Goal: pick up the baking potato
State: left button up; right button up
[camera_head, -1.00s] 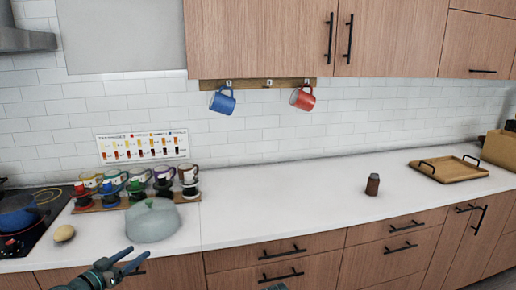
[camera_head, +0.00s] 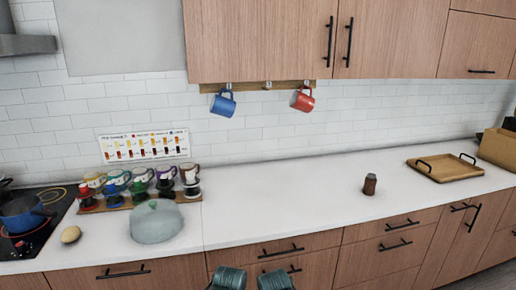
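The baking potato (camera_head: 70,234), small, tan and oval, lies on the white counter at the left. It sits between the black stove and the grey-green lidded pot, touching neither in view. No gripper is near it. Two teal parts of my arms show at the bottom centre edge, but no gripper fingers are visible in the head view.
The black stove (camera_head: 28,245) with a blue pot (camera_head: 22,214) is left of the potato. The lidded pot (camera_head: 156,222) stands to its right, before a rack of several mugs. A brown shaker (camera_head: 370,184) and wooden tray (camera_head: 447,172) are farther right. The middle counter is clear.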

aim_at(70, 234)
jog(key=i+j+u, duration=0.1)
jog(key=u, duration=1.35)
